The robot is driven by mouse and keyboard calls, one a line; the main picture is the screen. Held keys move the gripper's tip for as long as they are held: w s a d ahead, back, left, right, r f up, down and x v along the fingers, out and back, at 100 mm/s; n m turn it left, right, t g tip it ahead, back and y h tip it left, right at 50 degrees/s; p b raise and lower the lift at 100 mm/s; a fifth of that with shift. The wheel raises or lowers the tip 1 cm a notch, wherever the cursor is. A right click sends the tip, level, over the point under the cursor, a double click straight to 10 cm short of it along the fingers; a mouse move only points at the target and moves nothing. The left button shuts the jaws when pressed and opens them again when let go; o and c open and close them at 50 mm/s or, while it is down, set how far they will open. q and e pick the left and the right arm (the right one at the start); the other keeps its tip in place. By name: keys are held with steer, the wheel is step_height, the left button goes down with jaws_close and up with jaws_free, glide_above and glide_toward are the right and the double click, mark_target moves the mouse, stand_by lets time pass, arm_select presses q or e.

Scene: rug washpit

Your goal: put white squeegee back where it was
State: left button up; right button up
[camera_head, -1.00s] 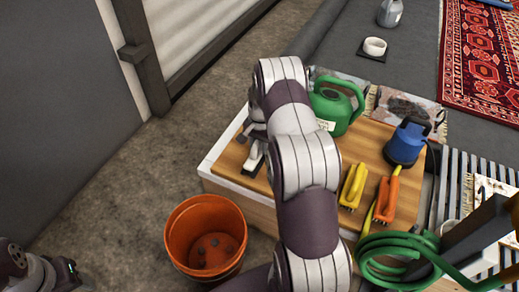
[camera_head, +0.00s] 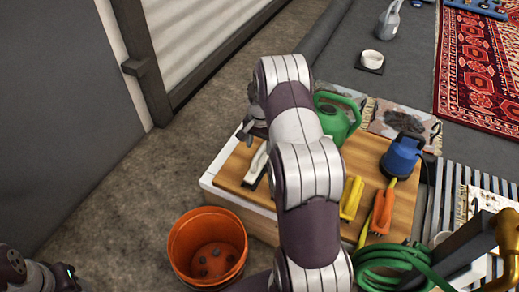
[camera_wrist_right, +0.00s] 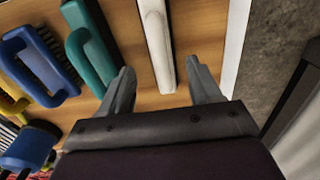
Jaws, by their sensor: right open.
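The white squeegee (camera_head: 257,164) lies on the wooden top of the low stand (camera_head: 229,174), near its left edge. In the right wrist view its long pale handle (camera_wrist_right: 156,42) runs away from me, beyond and between the fingertips. My right gripper (camera_head: 252,124) is above the stand's far left corner, partly hidden by my own arm. It is open and empty in the right wrist view (camera_wrist_right: 160,68), apart from the squeegee. Part of my left gripper (camera_head: 52,273) shows at the bottom left, far from the squeegee; its fingers are unclear.
A green watering can (camera_head: 335,119), yellow brush (camera_head: 351,198), orange brush (camera_head: 382,211) and blue pump (camera_head: 402,157) are on the stand. Teal (camera_wrist_right: 91,52) and blue (camera_wrist_right: 42,68) brushes lie left of the squeegee. An orange bucket (camera_head: 207,247) stands on the floor; a green hose (camera_head: 390,264) is coiled nearby.

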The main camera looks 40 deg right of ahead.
step_height(320, 180, up, 5)
steer(key=shift+a+f+p, duration=0.15)
steer(key=shift+p, duration=0.5)
steer(key=s+a+r+n+t, duration=0.1)
steer(key=s+a+r+n, duration=0.4)
steer(key=a, duration=0.4)
steer(key=s+a+r+n, duration=0.4)
steer(key=s+a, duration=0.1)
steer(key=a, duration=0.4)
arm_select(q)
step_height(320, 180, up, 2)
steer(key=shift+r, duration=0.1)
arm_select(e)
steer(key=s+a+r+n, duration=0.1)
steer(key=s+a+n, duration=0.2)
steer(key=s, duration=0.5)
steer(key=shift+a+n, duration=0.2)
steer(key=shift+n, duration=0.3)
steer(key=shift+r, duration=0.15)
arm_select(q)
step_height(320, 180, up, 38)
steer(key=p, duration=3.7)
steer(key=shift+f, duration=0.25)
arm_select(e)
step_height(320, 180, up, 37)
steer(key=shift+r, duration=0.2)
